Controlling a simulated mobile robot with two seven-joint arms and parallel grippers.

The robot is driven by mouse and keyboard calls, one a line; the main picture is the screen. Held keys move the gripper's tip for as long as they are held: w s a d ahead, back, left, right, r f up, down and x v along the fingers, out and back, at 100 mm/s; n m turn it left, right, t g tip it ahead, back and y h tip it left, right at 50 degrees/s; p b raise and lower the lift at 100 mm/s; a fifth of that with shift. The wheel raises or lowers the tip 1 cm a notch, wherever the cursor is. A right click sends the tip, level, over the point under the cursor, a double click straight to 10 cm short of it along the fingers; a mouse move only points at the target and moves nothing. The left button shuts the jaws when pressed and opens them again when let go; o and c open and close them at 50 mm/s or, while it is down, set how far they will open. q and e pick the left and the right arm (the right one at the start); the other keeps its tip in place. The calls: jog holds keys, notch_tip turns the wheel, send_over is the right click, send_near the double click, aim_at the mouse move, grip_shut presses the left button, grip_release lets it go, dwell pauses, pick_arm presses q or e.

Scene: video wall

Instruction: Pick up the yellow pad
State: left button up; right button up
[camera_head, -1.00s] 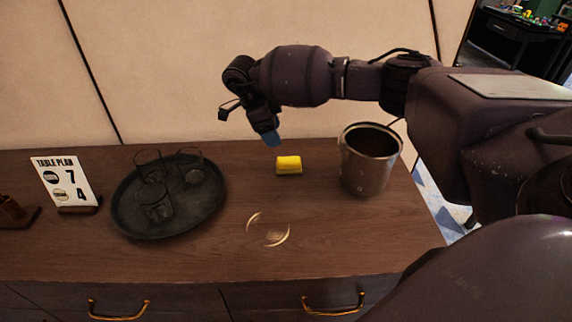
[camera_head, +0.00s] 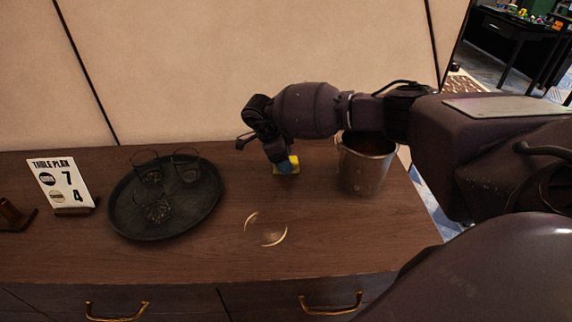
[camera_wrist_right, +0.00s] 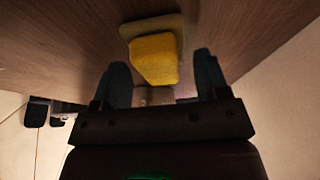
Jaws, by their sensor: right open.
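The yellow pad (camera_head: 293,161) lies on the wooden cabinet top, left of the metal bucket. My right gripper (camera_head: 285,166) is over it from above and hides part of it in the head view. In the right wrist view, the yellow pad (camera_wrist_right: 155,60) shows a tan layer along its far edge. It lies ahead of and between the two dark fingers of my right gripper (camera_wrist_right: 163,75), which are open with gaps on both sides. My left gripper is not in view.
The metal bucket (camera_head: 364,168) stands close on the right, under my right arm. A dark round tray (camera_head: 190,222) with glasses is on the left. A table plan sign (camera_head: 62,183) stands farther left. A clear round item (camera_head: 266,230) lies in front. A wall rises behind.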

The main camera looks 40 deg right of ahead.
jog(key=shift+c, duration=0.5)
jog(key=c, duration=0.6)
notch_tip(320, 180, up, 20)
jog(key=shift+f+p, duration=0.1)
jog(key=shift+p, duration=0.4)
jog(key=shift+c, duration=0.2)
